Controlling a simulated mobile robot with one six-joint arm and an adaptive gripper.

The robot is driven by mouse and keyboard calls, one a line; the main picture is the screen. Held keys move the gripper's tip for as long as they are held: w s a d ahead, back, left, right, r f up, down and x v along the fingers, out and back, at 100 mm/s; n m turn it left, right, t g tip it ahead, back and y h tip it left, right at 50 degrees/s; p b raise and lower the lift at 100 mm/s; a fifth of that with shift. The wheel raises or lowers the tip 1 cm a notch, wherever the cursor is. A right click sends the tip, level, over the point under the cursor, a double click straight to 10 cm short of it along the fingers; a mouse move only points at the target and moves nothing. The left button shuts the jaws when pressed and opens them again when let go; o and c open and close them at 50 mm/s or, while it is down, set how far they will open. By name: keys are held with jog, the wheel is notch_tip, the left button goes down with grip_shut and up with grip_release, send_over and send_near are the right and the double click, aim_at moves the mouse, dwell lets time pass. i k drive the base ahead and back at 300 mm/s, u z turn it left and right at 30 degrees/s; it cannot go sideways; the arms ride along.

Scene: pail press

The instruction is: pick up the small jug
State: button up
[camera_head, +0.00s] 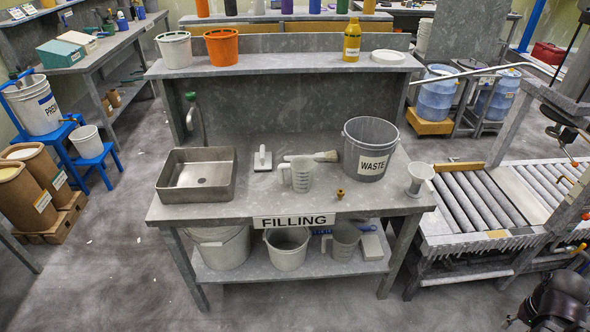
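A small translucent grey jug (302,176) with measuring marks stands upright on the filling bench top, with its handle on the left. It stands left of the centre front, behind the "FILLING" sign (294,221). A larger jug (345,242) stands on the bench's lower shelf.
On the bench, a metal sink (186,193) is left of the jug. A scraper (263,159) and a brush (325,156) lie behind it. A brass fitting (340,195), a "WASTE" pail (371,140) and a funnel (418,180) are right. A roller conveyor (468,204) adjoins on the right.

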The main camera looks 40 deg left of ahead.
aim_at(304, 168)
jog(key=u, duration=0.65)
jog(key=i, duration=0.85)
jog(key=u, duration=0.45)
